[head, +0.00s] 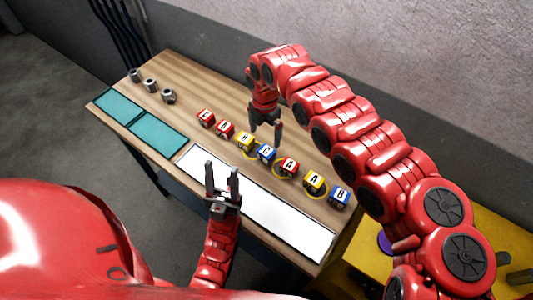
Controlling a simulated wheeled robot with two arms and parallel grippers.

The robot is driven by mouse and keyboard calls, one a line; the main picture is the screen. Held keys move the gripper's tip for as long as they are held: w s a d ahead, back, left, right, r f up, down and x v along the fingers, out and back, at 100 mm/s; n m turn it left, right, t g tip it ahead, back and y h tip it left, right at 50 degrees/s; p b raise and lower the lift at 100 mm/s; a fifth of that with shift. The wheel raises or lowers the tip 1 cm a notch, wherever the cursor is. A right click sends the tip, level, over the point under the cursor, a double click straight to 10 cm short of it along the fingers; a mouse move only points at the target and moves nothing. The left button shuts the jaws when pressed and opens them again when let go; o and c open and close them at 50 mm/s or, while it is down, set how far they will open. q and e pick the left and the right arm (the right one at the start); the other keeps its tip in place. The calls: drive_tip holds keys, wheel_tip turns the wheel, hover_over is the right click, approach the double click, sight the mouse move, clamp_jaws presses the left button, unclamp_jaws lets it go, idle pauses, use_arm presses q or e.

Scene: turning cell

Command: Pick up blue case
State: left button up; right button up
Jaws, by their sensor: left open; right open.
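No thing clearly recognisable as a case shows. The blue things are two small lettered cubes in a row on the wooden table: one blue cube (266,153) marked C near the middle, and another blue cube (340,196) at the right end. My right gripper (265,131) is open and empty, pointing down behind the row, close to the middle blue cube. My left gripper (221,170) is open and empty, fingers up in the picture, over the white strip (285,224) in front of the row.
Teal panels (158,134) lie at the table's left, with several metal nuts (151,86) behind. A yellow surface (352,262) adjoins at right. A wall stands behind.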

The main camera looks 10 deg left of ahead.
sight(266, 150)
drive_tip(key=f, duration=0.1)
drive_tip(key=f+b, duration=0.1)
drive_tip(key=f, duration=0.3)
drive_tip(key=shift+w, duration=0.3)
drive_tip(key=shift+s+d+f, duration=0.1)
drive_tip(key=shift+f, duration=0.2)
wheel_tip(266, 150, down, 5)
drive_tip(key=shift+d+b, duration=0.1)
drive_tip(key=shift+b, duration=0.95)
drive_tip(key=shift+r, duration=0.1)
drive_tip(key=shift+c, duration=1.6)
drive_tip(key=c, duration=1.2)
drive_tip(key=shift+c, duration=0.2)
